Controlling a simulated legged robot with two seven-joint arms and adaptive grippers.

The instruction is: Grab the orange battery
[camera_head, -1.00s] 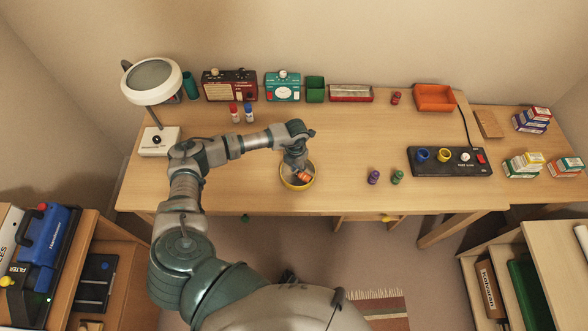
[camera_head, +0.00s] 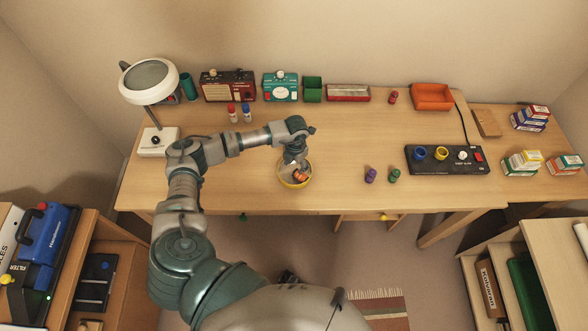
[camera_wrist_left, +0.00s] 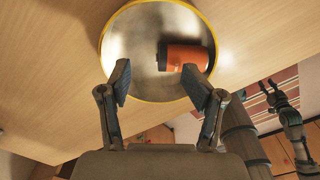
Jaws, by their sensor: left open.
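The orange battery (camera_wrist_left: 186,57) lies on its side in a round, yellow-rimmed bowl (camera_wrist_left: 109,35). In the head view the battery (camera_head: 301,175) shows small inside the bowl (camera_head: 296,187), partly covered by my gripper. My left gripper (camera_wrist_left: 168,85) is open, with its fingers at the near rim of the bowl. The battery lies ahead of the fingertips, nearer the right finger, and nothing is between the fingers. In the head view my left gripper (camera_head: 295,165) reaches down over the bowl. My right gripper does not show in the head view.
Purple (camera_head: 370,175) and green (camera_head: 394,176) batteries stand right of the bowl. A black panel (camera_head: 448,168) with coloured rings is further right. Red and blue batteries (camera_head: 240,113) stand behind my arm. An orange bin (camera_head: 432,97) is at the back.

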